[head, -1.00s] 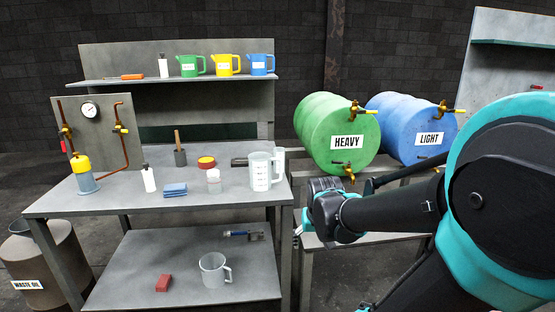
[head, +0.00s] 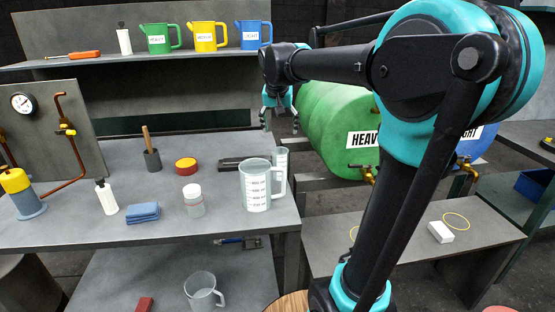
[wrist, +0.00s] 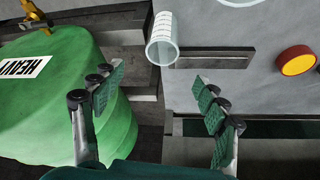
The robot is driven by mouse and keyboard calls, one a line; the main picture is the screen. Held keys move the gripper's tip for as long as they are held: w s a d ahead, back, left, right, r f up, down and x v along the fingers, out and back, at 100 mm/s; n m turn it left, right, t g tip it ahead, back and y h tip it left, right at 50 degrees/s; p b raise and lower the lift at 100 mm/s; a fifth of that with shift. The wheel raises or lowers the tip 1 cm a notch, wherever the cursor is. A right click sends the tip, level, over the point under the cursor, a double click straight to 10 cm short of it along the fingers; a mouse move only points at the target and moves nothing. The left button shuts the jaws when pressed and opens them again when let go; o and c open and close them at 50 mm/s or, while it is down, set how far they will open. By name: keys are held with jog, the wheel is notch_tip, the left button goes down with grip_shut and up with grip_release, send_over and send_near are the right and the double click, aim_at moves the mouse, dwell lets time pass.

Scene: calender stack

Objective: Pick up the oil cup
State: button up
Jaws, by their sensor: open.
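No label marks an oil cup, so I cannot tell for sure which vessel it is. A small clear jar with a white lid (head: 193,202) and a large clear measuring jug (head: 257,188) stand further right. A clear graduated cylinder (head: 281,160) is behind the jug; it also shows in the wrist view (wrist: 161,42). My gripper (head: 281,112) hangs above the bench's right back edge, left of the green drum. In the wrist view its fingers (wrist: 160,100) are apart and empty.
The green drum (head: 330,120) is close to my gripper. Colored jugs stand on the shelf (head: 90,59). A clear mug (head: 202,291) is below.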

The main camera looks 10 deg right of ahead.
aim_at(281, 158)
jog(key=shift+w+x, duration=0.2)
jog(key=shift+x, duration=4.1)
jog(key=shift+w+x, duration=0.15)
jog(key=shift+x, duration=4.2)
jog(key=shift+a+r, duration=0.15)
jog(key=shift+r, duration=0.05)
jog(key=shift+c, duration=0.6)
jog(key=c, duration=1.1)
